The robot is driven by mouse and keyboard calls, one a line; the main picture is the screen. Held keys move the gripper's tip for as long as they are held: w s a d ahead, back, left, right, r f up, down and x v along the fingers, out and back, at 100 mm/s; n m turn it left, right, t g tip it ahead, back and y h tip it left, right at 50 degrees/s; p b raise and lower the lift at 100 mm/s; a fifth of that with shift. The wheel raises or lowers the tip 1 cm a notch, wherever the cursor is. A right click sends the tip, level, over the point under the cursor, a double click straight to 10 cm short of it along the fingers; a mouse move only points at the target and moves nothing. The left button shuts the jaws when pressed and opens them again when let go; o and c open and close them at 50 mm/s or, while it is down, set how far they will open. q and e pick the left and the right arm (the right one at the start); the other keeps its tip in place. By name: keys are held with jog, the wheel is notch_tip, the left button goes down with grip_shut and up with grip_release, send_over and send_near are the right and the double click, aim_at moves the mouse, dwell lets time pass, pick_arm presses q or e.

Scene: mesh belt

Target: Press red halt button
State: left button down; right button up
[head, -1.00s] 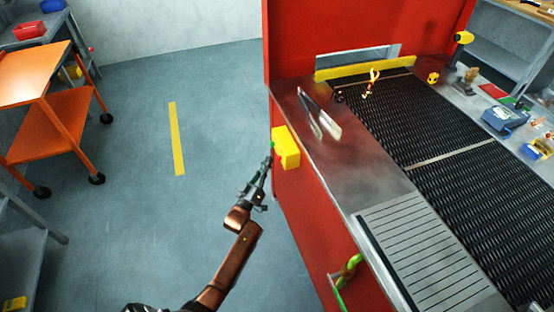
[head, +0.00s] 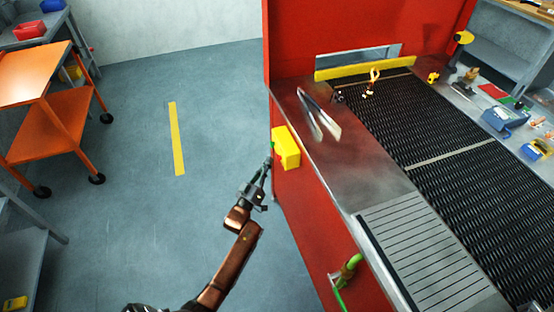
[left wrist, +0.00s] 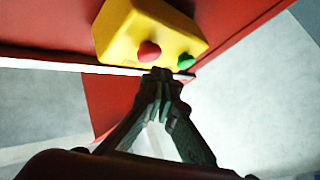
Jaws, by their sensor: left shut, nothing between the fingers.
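A yellow button box (head: 287,148) is fixed to the red side wall of the machine. In the left wrist view the same box (left wrist: 133,22) carries a red button (left wrist: 149,51) and a green button (left wrist: 185,61). The red button is hidden in the head view. My left gripper (head: 267,163) points up at the box, shut and empty. In the left wrist view its closed fingertips (left wrist: 161,74) are just below the red button in the picture, between the two buttons sideways. I cannot tell whether they touch anything. My right gripper is not in view.
The red machine (head: 293,190) has a metal top and a black mesh belt (head: 450,185). Metal tongs (head: 318,115) lie on the top. A green hose-like part (head: 350,268) sticks out lower down. An orange cart (head: 62,118) stands far left; the floor between is clear.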

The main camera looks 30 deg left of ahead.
pick_arm(q)
jog(key=shift+w+d, duration=0.3)
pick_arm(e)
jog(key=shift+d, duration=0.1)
pick_arm(q)
jog(key=shift+w+d, duration=0.35)
jog(key=shift+w, duration=0.05)
dwell(0.8)
dwell(0.3)
jog(key=shift+s+a+p, duration=0.35)
jog(key=shift+s+a, duration=0.3)
jog(key=shift+s, duration=0.1)
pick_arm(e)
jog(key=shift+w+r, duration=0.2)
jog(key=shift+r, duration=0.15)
pick_arm(q)
jog(key=s+a+p, duration=0.1)
jog(key=s+a, duration=0.2)
jog(key=shift+s+a+p, duration=0.15)
jog(key=shift+s+p, duration=0.2)
jog(key=shift+s, duration=0.05)
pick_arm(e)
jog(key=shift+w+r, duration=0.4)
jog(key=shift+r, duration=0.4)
pick_arm(q)
jog(key=shift+f, duration=0.1)
